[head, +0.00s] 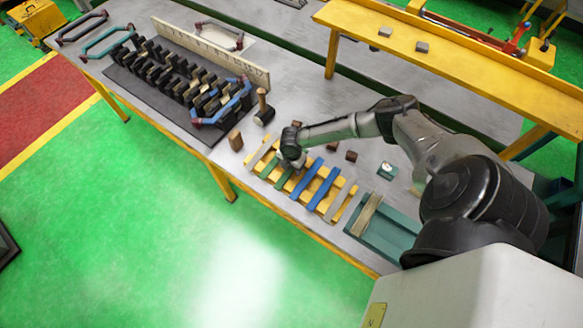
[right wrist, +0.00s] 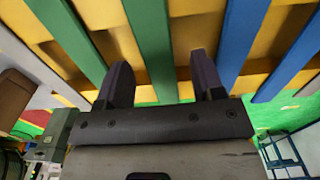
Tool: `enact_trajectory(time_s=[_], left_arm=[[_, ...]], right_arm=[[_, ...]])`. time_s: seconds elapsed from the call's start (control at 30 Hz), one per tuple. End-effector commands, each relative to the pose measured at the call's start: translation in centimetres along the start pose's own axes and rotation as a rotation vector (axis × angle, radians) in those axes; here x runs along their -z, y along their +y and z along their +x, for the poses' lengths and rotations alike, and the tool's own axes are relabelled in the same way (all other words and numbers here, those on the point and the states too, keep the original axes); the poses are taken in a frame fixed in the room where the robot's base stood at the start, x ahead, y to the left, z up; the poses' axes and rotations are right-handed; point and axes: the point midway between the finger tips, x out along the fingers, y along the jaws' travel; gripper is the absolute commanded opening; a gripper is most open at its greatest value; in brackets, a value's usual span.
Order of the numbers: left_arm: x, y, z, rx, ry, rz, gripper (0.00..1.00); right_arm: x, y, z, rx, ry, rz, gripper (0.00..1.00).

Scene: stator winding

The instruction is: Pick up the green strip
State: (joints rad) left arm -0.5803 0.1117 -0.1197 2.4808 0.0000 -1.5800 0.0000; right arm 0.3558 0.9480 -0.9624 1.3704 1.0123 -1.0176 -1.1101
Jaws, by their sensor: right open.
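Two green strips lie on the yellow slatted rack (head: 331,205). In the head view one green strip (head: 269,164) is left of my right gripper, and another green strip (head: 284,180) runs out from under it. My right gripper (head: 293,163) is low over the rack, its fingertips hard to make out there. In the right wrist view the gripper (right wrist: 160,72) is open, with one green strip (right wrist: 150,40) between its two fingers. The other green strip (right wrist: 66,38) is outside the left finger. Whether the fingers touch the strip I cannot tell. My left gripper is not in view.
Blue strips (head: 322,188) lie right of the gripper, and a tan strip (head: 341,202) beyond them. A teal tray (head: 385,232) holds another strip. A mallet (head: 263,108) and a black slotted fixture (head: 180,78) stand to the left. Small brown blocks lie behind the rack.

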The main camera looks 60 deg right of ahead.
Motion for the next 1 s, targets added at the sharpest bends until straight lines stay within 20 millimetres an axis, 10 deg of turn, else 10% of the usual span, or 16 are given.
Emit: enact_trajectory(time_s=[0.3,1.0], left_arm=[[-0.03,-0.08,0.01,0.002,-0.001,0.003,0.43],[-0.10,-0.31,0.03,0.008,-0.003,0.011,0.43]], right_arm=[[-0.03,0.00,0.38,0.000,-0.001,0.000,0.62],[-0.03,0.02,0.34,-0.001,0.000,0.001,0.03]])
